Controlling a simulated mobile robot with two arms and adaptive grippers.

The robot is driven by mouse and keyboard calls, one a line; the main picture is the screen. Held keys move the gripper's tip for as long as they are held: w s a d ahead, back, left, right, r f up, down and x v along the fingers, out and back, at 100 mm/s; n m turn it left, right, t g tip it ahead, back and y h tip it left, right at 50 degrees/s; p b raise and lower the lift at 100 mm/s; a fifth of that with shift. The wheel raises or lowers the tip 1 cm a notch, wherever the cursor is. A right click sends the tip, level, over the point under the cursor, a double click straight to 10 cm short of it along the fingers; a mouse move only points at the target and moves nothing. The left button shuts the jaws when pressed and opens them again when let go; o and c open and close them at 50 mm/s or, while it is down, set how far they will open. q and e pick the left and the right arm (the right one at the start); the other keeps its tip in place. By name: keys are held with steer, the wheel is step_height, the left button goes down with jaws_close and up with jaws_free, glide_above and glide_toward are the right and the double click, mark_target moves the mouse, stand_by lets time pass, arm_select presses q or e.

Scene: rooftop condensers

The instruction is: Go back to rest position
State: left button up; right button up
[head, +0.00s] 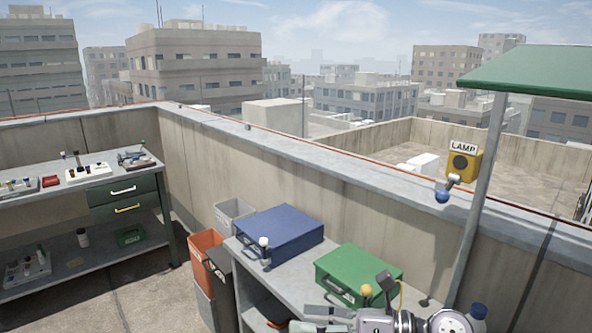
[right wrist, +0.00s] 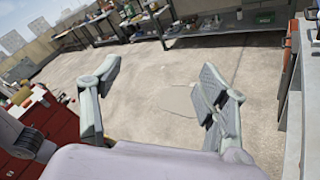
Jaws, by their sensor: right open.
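My right gripper (head: 308,319) is at the bottom edge of the head view, in front of the grey table with the cases. Its fingers point left and stand apart. In the right wrist view the right gripper (right wrist: 163,78) is open, with only bare floor showing between its fingers. My left gripper is not in view.
A blue case (head: 280,234) and a green case (head: 357,273) lie on the grey table (head: 270,277). An orange bin (head: 207,256) stands left of it. A workbench (head: 100,182) with drawers is at far left. A red cabinet (right wrist: 50,122) stands left in the wrist view; the floor (right wrist: 165,100) is clear.

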steer(key=w+d+r+m+t+h, duration=0.25)
steer(key=d+r+m+t, duration=0.4)
steer(key=m+t, duration=0.95)
steer(key=s+d+f+m+g+h, duration=0.2)
steer(key=d+f+m+g+h, duration=0.1)
steer(key=d+f+m+h, duration=1.3)
steer(key=s+a+f+m+g+y, duration=0.15)
steer(key=s+f+m+g, duration=0.35)
steer(key=s+f+g, duration=0.5)
steer(key=s+a+f+m+g+y, duration=0.1)
steer(key=s+a+f+m+g, duration=0.45)
steer(key=s, duration=0.85)
step_height(320, 180, down, 27)
steer(key=s+d, duration=0.2)
steer(key=d, duration=0.1)
steer(key=s+d+f, duration=0.2)
steer(key=s+f, duration=1.3)
steer(key=s, duration=0.1)
steer(key=shift+d+f+n, duration=0.25)
steer(key=shift+f+n, duration=0.1)
steer(key=shift+n, duration=0.1)
steer(key=shift+s+g, duration=0.1)
steer(key=shift+g, duration=0.15)
